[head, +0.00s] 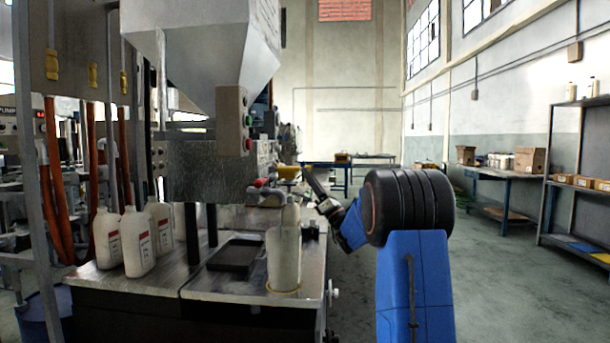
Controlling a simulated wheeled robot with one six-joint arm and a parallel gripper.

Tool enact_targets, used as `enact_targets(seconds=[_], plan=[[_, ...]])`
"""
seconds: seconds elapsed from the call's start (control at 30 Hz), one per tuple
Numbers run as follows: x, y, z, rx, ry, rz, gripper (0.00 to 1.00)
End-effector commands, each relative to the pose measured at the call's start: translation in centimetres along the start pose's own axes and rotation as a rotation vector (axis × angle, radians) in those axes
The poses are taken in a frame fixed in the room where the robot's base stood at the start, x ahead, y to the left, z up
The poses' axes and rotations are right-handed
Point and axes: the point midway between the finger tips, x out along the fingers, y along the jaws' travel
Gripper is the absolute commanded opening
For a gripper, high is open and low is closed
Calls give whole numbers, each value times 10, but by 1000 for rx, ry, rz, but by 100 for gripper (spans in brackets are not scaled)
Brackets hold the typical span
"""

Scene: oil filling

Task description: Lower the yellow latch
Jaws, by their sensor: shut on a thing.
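A yellow part, which looks like the yellow latch (288,172), sticks out on the right side of the filling machine, below the grey hopper. My gripper (303,172) is at its right end and appears shut on it. The contact is small and dark in this view, so the fingertips are hard to make out. My blue arm with a ribbed black joint rises at the right and reaches left to the machine. A red-handled part (262,183) sits just left of and below the latch.
A white bottle (284,255) stands on the machine's front edge, below the latch. A black tray (236,256) is left of it. Several labelled bottles (140,243) stand at the left. Blue tables (488,172) and a shelf (578,180) line the right; the floor there is clear.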

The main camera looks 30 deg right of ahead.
Motion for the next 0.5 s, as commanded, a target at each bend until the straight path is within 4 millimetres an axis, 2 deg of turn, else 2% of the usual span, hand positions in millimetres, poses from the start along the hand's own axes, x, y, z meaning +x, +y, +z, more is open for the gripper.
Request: enact_targets(seconds=[0.03,0.47,0.5], plan=[[1,-1,-8,8,5,-1,0],[1,-2,-7,11,-3,0,0],[1,-2,-7,11,-3,0,23]])
